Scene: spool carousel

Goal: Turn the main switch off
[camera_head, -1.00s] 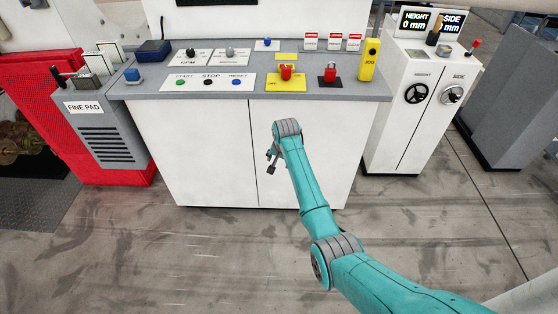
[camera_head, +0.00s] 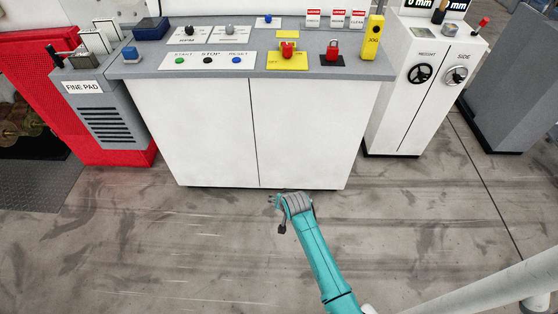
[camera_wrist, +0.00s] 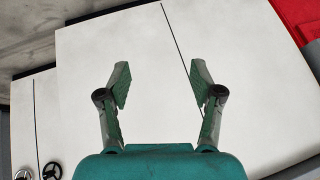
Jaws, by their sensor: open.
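A red rotary switch (camera_head: 287,49) sits on a yellow plate (camera_head: 289,63) with small lettering, on the grey console top (camera_head: 215,73). It looks like the main switch; its exact setting is too small to read. My gripper (camera_head: 277,213) is in front of the console and well apart from the switch, appearing near the cabinet's lower edge in the head view. In the wrist view my gripper (camera_wrist: 158,80) is open and empty, with both fingers spread before the white cabinet front (camera_wrist: 150,45). The switch is not in the wrist view.
Start, stop and reset buttons (camera_head: 208,60) are to the left. A white cabinet with handwheels (camera_head: 420,74) stands at right. The floor in front is clear.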

